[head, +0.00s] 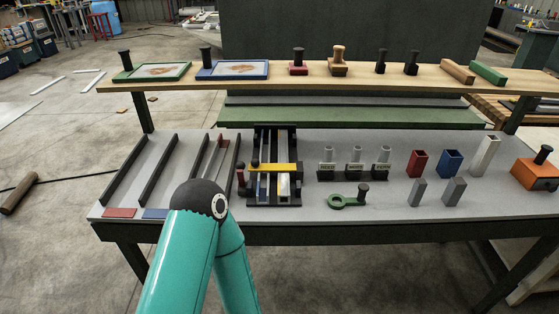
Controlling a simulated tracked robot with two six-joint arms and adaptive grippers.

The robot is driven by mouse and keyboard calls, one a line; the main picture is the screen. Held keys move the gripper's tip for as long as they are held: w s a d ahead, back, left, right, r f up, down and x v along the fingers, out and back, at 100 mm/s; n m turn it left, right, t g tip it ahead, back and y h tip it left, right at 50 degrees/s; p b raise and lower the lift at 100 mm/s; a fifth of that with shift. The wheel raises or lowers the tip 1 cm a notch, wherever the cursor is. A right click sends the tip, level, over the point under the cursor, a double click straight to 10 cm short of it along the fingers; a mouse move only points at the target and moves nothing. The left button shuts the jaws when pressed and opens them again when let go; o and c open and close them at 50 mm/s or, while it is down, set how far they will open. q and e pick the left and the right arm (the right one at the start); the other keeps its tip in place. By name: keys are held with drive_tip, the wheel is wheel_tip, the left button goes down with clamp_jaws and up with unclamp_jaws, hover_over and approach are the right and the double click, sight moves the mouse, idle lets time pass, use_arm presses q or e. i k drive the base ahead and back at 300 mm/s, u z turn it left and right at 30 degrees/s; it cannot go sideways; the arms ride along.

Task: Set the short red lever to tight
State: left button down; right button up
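A small fixture (273,200) with black rails and a yellow crossbar (273,168) stands on the grey bench. Neither gripper is visible. The elbow hides part of the bench's front left.
Dark upright rails (160,170) stand on the bench's left side. Right of the fixture are a labelled row of grey posts (356,158), a green ring-ended tool (349,201), red and blue blocks and an orange box (535,174). A wooden shelf (270,80) with knobbed items runs behind.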

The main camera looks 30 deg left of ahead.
sight(240, 166)
drive_tip(key=u, duration=0.85)
drive_tip(key=i, duration=0.15)
drive_tip(key=z, duration=2.25)
drive_tip(key=k, duration=1.1)
drive_tip(key=u, duration=1.55)
drive_tip(key=i, duration=1)
drive_tip(key=z, duration=0.25)
